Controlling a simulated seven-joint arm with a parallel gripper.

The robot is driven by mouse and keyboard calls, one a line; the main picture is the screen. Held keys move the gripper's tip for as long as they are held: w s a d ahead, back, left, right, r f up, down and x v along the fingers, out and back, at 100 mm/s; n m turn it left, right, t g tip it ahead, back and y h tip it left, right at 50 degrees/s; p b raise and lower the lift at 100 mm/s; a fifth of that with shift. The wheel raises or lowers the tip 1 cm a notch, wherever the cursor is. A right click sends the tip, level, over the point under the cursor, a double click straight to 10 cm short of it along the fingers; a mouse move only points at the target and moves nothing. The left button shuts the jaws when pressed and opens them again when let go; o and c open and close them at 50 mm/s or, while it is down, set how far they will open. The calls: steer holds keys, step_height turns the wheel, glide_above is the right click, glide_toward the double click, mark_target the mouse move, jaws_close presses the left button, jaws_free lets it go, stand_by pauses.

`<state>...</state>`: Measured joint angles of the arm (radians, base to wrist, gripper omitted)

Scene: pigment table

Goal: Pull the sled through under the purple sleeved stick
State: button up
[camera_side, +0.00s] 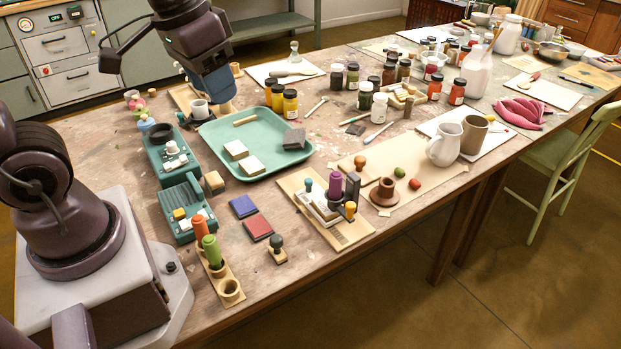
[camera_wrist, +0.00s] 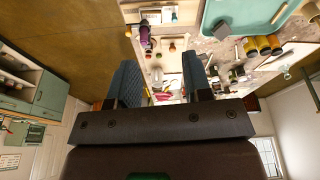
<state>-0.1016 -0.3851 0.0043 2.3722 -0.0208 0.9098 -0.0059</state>
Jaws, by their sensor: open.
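The purple sleeved stick (camera_side: 335,187) stands upright on a pale wooden board (camera_side: 350,236) at the table's front middle. A low, pale sled-like piece (camera_side: 318,207) lies on the board beside it; its exact shape is too small to tell. A blue-tipped peg (camera_side: 306,185) and a yellow piece (camera_side: 350,210) stand nearby. My gripper (camera_side: 224,100) is high at the back left, near the green tray's left edge, well apart from the board. In the wrist view, its blue fingers (camera_wrist: 160,64) are spread and empty. A purple cylinder (camera_wrist: 144,36), probably the sleeve, shows near the top.
The green tray (camera_side: 275,165) holds several blocks. A brown pot (camera_side: 384,191) stands right of the board. Blue and red pads (camera_side: 257,227), a dark-topped stamp (camera_side: 277,249) and a holder with orange and green sticks (camera_side: 212,251) stand to its left.

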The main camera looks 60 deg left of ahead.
steer(key=w+a+f+n+g+h, duration=0.1)
steer(key=w+a+f+n+g, duration=0.25)
steer(key=w+f, duration=0.4)
steer(key=n+g+h, duration=0.1)
steer(key=n+h, duration=0.2)
steer(key=n, duration=0.6)
glide_toward(309, 180)
steer(key=shift+m, duration=0.25)
steer(key=x, duration=0.8)
steer(key=shift+s+f, duration=0.1)
steer(key=shift+f, duration=0.3)
steer(key=shift+d, duration=0.1)
jaws_close()
